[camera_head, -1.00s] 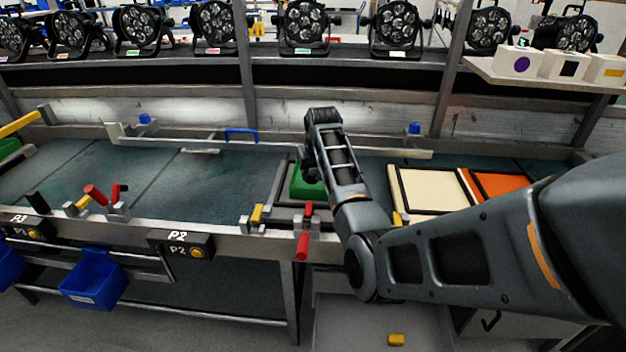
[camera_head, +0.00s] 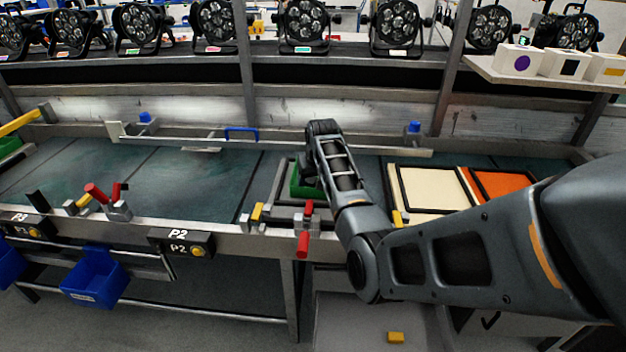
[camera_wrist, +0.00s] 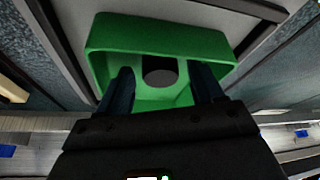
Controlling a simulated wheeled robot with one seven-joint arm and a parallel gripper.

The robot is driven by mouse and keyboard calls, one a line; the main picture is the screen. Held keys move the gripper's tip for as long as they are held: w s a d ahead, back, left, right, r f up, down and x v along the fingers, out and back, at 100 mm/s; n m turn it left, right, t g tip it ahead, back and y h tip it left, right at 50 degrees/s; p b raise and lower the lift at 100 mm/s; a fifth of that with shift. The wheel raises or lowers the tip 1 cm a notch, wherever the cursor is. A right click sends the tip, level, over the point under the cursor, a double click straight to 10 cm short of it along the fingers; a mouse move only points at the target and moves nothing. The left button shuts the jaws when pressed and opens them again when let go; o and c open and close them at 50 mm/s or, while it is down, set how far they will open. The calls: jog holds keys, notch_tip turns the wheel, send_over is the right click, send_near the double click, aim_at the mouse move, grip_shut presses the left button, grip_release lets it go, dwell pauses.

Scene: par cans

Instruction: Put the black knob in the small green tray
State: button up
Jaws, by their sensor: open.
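The small green tray (camera_head: 306,188) sits in a grey frame at the front of the line, partly hidden behind my arm. In the wrist view the green tray (camera_wrist: 150,34) fills the upper middle, with its inside facing the camera. The black knob (camera_wrist: 160,70) shows as a dark round disc inside the tray, between my fingers. My gripper (camera_wrist: 160,78) is open, its two fingers reaching into the tray on either side of the knob, with gaps visible beside it. In the head view my arm hides the knob.
A cream panel (camera_head: 432,190) and an orange panel (camera_head: 500,184) lie right of my arm. Red-handled clamps (camera_head: 304,228) stand at the front rail. A rail with a blue handle (camera_head: 241,132) runs behind. The belt (camera_head: 190,185) to the left is clear.

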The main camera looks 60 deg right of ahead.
jog(key=shift+r, duration=0.1)
jog(key=v, duration=1.2)
